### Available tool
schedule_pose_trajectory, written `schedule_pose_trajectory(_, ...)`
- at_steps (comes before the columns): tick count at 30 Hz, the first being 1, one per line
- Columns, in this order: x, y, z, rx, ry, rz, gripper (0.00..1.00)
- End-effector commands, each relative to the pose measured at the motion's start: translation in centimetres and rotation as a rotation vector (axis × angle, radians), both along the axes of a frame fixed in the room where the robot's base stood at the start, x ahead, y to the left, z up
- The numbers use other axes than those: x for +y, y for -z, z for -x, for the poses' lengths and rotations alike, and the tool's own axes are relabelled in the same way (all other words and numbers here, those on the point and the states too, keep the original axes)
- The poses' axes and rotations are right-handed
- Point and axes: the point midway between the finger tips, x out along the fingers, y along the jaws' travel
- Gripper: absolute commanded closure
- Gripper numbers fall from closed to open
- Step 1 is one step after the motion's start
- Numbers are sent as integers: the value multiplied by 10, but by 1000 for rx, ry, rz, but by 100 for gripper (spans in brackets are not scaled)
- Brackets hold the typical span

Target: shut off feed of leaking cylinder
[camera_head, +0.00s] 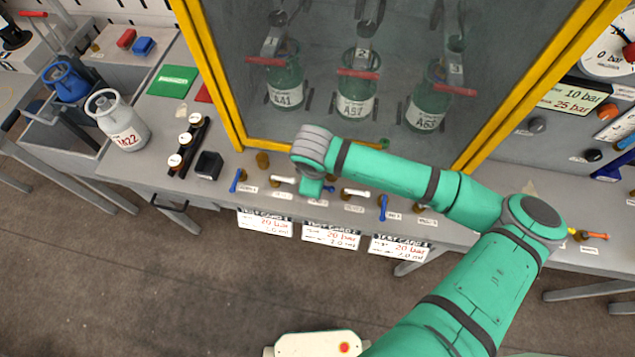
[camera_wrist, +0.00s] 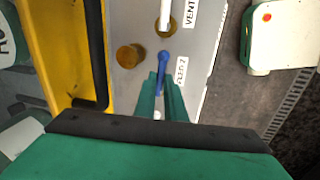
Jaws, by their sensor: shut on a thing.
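Three green cylinders, labelled A81 (camera_head: 287,97), A57 (camera_head: 355,105) and A63 (camera_head: 425,117), stand behind glass in a yellow-framed cabinet (camera_head: 216,75). I cannot tell which one leaks. A row of valve levers runs along the bench front: a blue lever (camera_head: 237,180) at left, a white one (camera_head: 283,180), a white one (camera_head: 355,193) and a blue one (camera_head: 383,207) at right. My gripper (camera_head: 312,187) is low among them, left of centre. In the wrist view, its fingers (camera_wrist: 162,92) are shut on a blue feed lever (camera_wrist: 162,70), its label seemingly reading FEED 2.
A white vent lever (camera_wrist: 165,15) and a brass knob (camera_wrist: 130,56) are close to my fingers. Test cards (camera_head: 331,236) hang from the bench front. Gauges (camera_head: 605,50) are at right.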

Motion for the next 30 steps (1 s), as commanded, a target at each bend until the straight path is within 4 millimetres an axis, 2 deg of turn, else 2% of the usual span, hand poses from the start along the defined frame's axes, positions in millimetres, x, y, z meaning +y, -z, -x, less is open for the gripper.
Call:
schedule_pose_trajectory(7,-3,1,0,5,-63,4,100)
schedule_pose_trajectory(21,-3,1,-1,5,-75,5,100)
schedule_pose_trajectory(22,-3,1,-1,5,-75,5,88)
schedule_pose_trajectory(24,-3,1,-1,5,-75,5,71)
schedule_pose_trajectory(30,-2,1,-1,2,-76,2,71)
